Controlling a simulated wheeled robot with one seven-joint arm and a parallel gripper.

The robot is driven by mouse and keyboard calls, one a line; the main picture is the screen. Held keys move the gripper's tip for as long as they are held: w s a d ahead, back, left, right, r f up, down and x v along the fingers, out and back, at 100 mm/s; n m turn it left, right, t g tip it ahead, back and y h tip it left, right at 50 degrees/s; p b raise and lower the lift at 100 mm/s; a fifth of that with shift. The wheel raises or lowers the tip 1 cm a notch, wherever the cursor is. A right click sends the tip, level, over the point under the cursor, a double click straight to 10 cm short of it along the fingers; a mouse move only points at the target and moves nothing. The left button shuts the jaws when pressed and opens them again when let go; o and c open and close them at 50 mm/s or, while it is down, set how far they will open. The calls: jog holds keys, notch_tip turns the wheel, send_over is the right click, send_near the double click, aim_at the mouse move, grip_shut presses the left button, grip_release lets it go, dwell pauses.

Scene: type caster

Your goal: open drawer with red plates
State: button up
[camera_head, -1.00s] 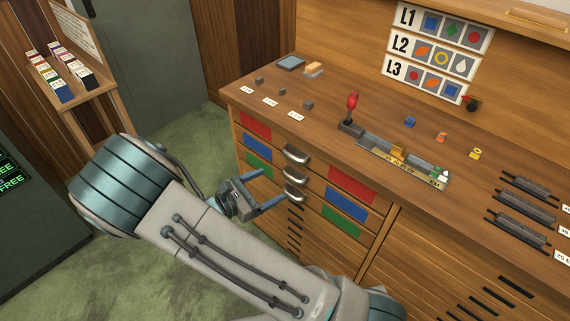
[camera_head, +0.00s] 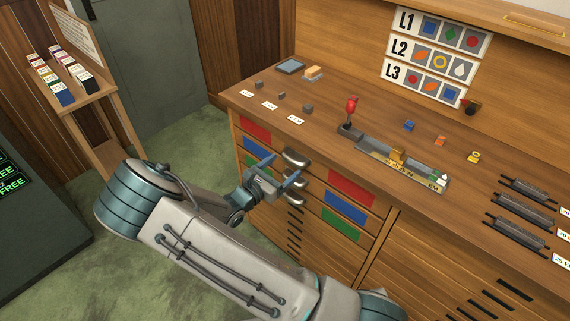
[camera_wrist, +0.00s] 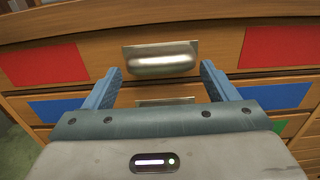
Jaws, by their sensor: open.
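The drawer with red plates is the top one of a wooden cabinet; its left red plate (camera_head: 255,127) and right red plate (camera_head: 351,187) flank a silver cup handle (camera_head: 296,157). The drawer looks shut. In the wrist view the same handle (camera_wrist: 160,58) lies ahead, between the left red plate (camera_wrist: 44,66) and the right red plate (camera_wrist: 277,47). My gripper (camera_head: 281,170) is open and empty in front of the drawers, close to the top handle. In the wrist view its blue fingers (camera_wrist: 164,80) stand apart either side of and below the handle, with no contact visible.
Below are drawers with blue plates (camera_head: 346,206) and green plates (camera_head: 341,223). The worktop (camera_head: 330,105) carries a red-knobbed lever (camera_head: 350,108), small blocks and dark rollers (camera_head: 521,208). A small card stand (camera_head: 75,85) is at left. Green floor lies open before the cabinet.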

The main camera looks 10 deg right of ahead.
jog(key=shift+x, duration=0.95)
jog(key=shift+c, duration=0.2)
